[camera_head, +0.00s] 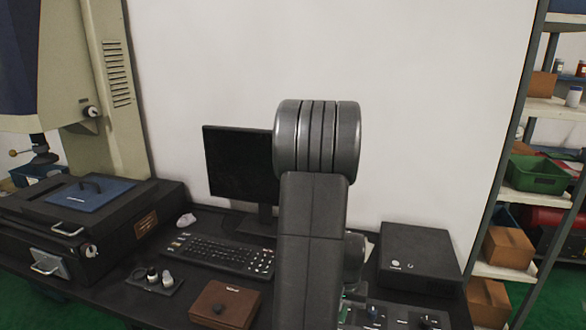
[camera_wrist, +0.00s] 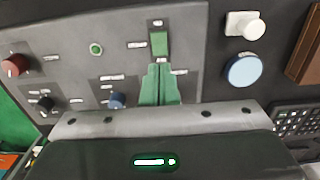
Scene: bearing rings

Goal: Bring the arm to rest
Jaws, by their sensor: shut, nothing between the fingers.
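My arm stands upright in the middle of the head view, with a thick grey joint (camera_head: 317,137) at the top and a dark link below it. In the wrist view my gripper (camera_wrist: 160,68) has its two green fingers together, with nothing between them. The fingertips appear over a grey control panel (camera_wrist: 120,30), just by a green rocker switch (camera_wrist: 159,43). I cannot tell whether they touch it. In the head view the arm hides most of the gripper.
The panel has a red knob (camera_wrist: 15,65) and a blue knob (camera_wrist: 117,100). A keyboard (camera_head: 222,255), monitor (camera_head: 235,165), brown box (camera_head: 225,305) and black case (camera_head: 420,258) stand around my arm on the dark bench. Shelves (camera_head: 540,110) are at right. Above the bench is clear wall.

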